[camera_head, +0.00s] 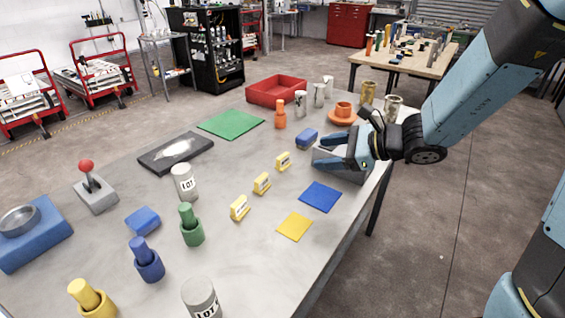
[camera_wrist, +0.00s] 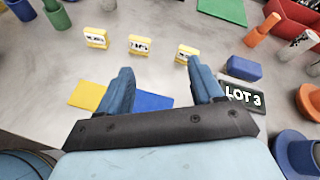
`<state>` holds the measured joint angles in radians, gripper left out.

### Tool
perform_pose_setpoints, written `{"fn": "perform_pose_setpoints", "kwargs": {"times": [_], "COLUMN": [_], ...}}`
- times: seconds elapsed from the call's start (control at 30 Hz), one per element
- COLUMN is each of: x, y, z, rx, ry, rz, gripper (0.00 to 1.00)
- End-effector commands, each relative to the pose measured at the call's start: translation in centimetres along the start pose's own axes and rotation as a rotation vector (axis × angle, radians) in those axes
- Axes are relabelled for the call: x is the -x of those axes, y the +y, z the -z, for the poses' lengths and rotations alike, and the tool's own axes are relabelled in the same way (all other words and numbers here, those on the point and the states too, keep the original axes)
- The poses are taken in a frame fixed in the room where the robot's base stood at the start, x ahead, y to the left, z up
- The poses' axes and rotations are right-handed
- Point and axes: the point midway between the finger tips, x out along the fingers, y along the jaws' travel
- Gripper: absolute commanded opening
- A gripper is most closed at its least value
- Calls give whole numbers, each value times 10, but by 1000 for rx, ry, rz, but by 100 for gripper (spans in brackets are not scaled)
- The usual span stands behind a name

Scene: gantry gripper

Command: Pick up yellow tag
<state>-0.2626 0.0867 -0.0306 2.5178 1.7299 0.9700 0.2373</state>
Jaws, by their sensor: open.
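Three yellow tags stand upright in a row on the grey table. In the head view they are the near tag (camera_head: 239,208), the middle tag (camera_head: 262,183) and the far tag (camera_head: 283,161). The wrist view shows them as a left tag (camera_wrist: 95,38), a middle tag (camera_wrist: 139,45) and a right tag (camera_wrist: 186,53), each with dark print on a white label. My gripper (camera_head: 335,153) is open and empty, to the right of the far tag. In the wrist view its fingers (camera_wrist: 162,85) point toward the tags, apart from them.
A blue mat (camera_head: 320,196) and a yellow mat (camera_head: 294,226) lie flat near the table's right edge. A blue block (camera_head: 307,138) and a dark LOT 3 block (camera_wrist: 243,95) are close to my gripper. Bare table (camera_head: 235,165) lies left of the tags.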

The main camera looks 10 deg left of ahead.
Motion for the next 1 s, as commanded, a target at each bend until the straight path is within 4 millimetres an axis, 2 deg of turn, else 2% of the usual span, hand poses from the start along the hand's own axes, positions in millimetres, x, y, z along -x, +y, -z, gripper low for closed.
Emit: {"fn": "perform_pose_setpoints", "kwargs": {"times": [0.03, 0.2, 0.4, 0.57, 0.8, 1.0], "x": [-12, -38, -52, -65, -105, -131], "y": [-4, -17, -24, -28, -36, -41], "z": [10, 39, 60, 64, 66, 66], "rx": [-80, -296, -421, -443, -440, -440], "ry": [-5, -12, -7, -6, -5, -6], "rz": [25, 124, 189, 202, 200, 202], "gripper": [66, 66, 66, 66, 66, 66]}}
